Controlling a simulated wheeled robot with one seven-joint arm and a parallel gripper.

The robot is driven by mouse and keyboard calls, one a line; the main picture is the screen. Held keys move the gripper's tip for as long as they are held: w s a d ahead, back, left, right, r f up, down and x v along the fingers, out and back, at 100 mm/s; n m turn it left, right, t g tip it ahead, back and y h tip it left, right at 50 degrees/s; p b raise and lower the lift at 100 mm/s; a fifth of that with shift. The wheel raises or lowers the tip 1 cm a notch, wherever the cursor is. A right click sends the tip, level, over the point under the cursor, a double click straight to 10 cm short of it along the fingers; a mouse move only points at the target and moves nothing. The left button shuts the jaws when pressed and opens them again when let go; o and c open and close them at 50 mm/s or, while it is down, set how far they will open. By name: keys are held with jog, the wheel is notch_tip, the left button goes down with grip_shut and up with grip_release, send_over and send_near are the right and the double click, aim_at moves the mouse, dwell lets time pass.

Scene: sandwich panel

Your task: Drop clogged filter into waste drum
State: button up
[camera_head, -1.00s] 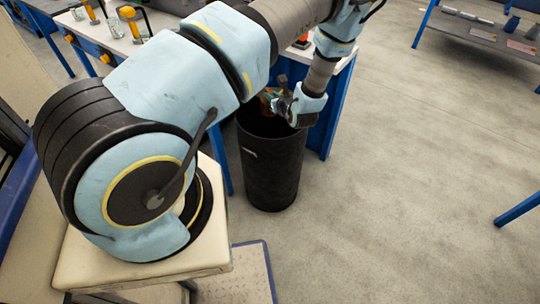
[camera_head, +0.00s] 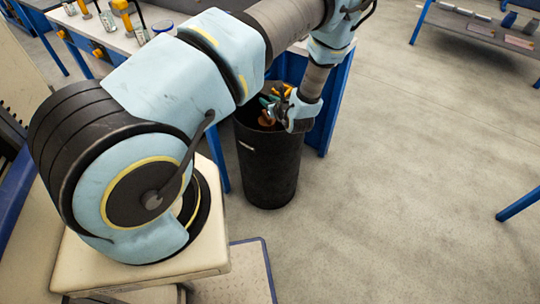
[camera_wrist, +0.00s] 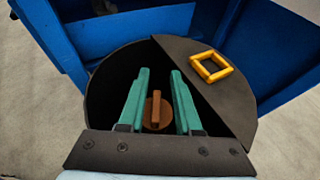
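The waste drum (camera_head: 270,170) is a tall black bin standing in front of the bench. In the wrist view the drum's lid (camera_wrist: 222,95) covers the right part of its mouth and carries a yellow square handle; the left part is open. My gripper (camera_head: 267,104) points down into that opening. In the wrist view its two green fingers (camera_wrist: 158,75) stand apart. The clogged filter (camera_wrist: 156,112), a brown disc with a raised bar, shows between and below the fingers, with gaps on both sides of the bar. It also shows at the drum mouth in the head view (camera_head: 265,119).
A bench with a white top (camera_head: 120,40) and blue legs stands behind the drum, holding jars and yellow tools. A blue-legged shelf (camera_head: 480,35) is at the upper right. The grey floor (camera_head: 400,180) right of the drum is clear.

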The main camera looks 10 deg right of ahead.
jog(key=shift+o, duration=1.4)
jog(key=b+v, duration=0.2)
jog(key=v, duration=0.9)
